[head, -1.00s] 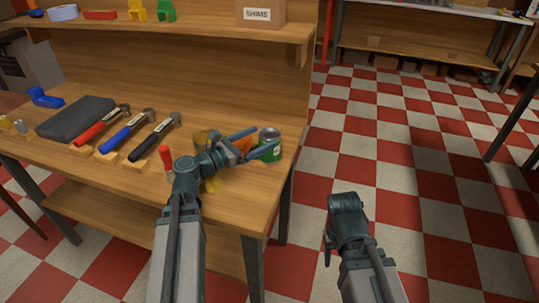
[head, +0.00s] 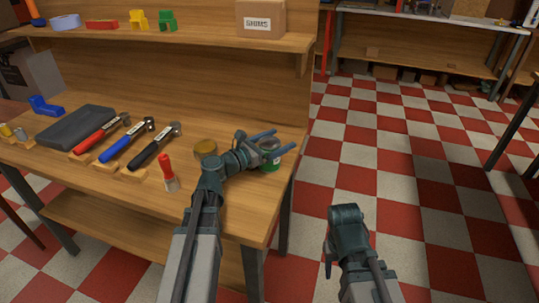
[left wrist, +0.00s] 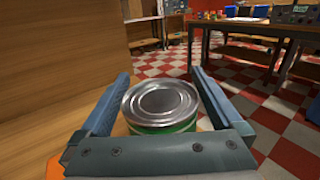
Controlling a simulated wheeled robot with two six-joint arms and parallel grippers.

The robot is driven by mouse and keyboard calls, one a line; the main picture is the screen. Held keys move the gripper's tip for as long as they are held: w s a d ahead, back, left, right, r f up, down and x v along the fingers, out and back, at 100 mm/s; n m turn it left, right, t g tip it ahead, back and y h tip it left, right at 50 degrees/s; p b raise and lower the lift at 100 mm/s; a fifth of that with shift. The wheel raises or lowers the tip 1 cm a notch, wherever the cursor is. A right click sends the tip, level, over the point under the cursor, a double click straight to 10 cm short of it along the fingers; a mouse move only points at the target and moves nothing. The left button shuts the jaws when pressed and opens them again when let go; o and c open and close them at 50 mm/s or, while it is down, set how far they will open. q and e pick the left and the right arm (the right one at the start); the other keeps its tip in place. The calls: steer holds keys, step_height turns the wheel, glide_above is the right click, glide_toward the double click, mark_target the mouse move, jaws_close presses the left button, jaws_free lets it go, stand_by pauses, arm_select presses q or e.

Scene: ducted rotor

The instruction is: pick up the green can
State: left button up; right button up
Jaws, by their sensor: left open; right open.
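The green can (head: 270,165) stands upright near the right end of the wooden bench. My left gripper (head: 284,141) is open at the can, with its fingers reaching over it in the head view and hiding part of its top. In the left wrist view, the can's silver lid and green side (left wrist: 162,106) show between the two spread fingers, with a gap at each side. My right gripper (head: 329,248) is off the bench, over the floor to the right and empty.
Several hammers (head: 155,145) and a dark case (head: 75,127) lie further left. The bench's right edge is close beside the green can.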

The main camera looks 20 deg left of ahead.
arm_select(q)
steer(key=c, duration=1.5)
steer(key=shift+r, duration=0.2)
arm_select(e)
steer(key=shift+r, duration=0.15)
